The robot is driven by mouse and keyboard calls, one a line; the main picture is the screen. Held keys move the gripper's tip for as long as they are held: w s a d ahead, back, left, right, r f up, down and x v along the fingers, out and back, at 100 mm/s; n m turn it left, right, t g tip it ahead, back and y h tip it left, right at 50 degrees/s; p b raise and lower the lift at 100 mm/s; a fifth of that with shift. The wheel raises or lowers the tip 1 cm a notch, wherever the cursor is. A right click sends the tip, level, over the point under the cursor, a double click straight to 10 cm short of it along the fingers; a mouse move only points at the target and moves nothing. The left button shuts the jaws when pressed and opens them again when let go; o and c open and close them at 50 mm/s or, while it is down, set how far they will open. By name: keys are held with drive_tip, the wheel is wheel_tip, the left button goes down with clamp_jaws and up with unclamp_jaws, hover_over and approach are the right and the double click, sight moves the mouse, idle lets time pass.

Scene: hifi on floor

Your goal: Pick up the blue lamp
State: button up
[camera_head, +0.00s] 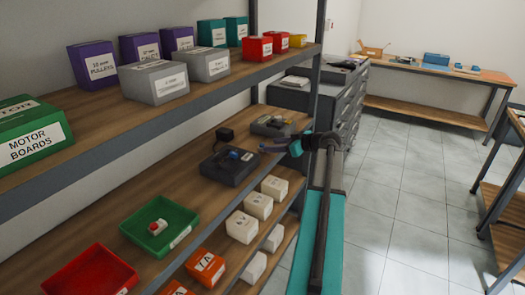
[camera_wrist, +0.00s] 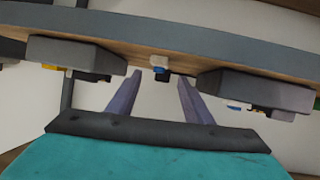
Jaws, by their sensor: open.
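My gripper (camera_head: 271,147) reaches over the middle shelf from the right, beside a dark box with a blue part (camera_head: 233,154) on top. In the wrist view my gripper (camera_wrist: 159,79) has its two fingers apart, with nothing held between them. Another blue piece (camera_wrist: 234,108) is by the dark box on the right. The pieces are too small for me to tell which is the blue lamp.
The middle shelf holds the dark box (camera_head: 230,171), a grey device (camera_head: 268,126), a green tray (camera_head: 160,227) and a red tray (camera_head: 91,274). White bins (camera_head: 259,205) line the level below. The upper shelf edge (camera_head: 205,90) runs above. Tiled floor (camera_head: 400,190) is clear to the right.

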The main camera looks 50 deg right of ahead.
sight(263, 145)
drive_tip(key=x, duration=0.2)
drive_tip(key=p+x, duration=0.1)
drive_tip(key=shift+w, duration=0.4)
drive_tip(key=shift+w+a+f+p, duration=0.15)
drive_tip(key=shift+w+f+p, duration=0.2)
drive_tip(key=shift+w, duration=0.2)
drive_tip(key=shift+c, duration=0.3)
drive_tip(key=c, duration=1.1)
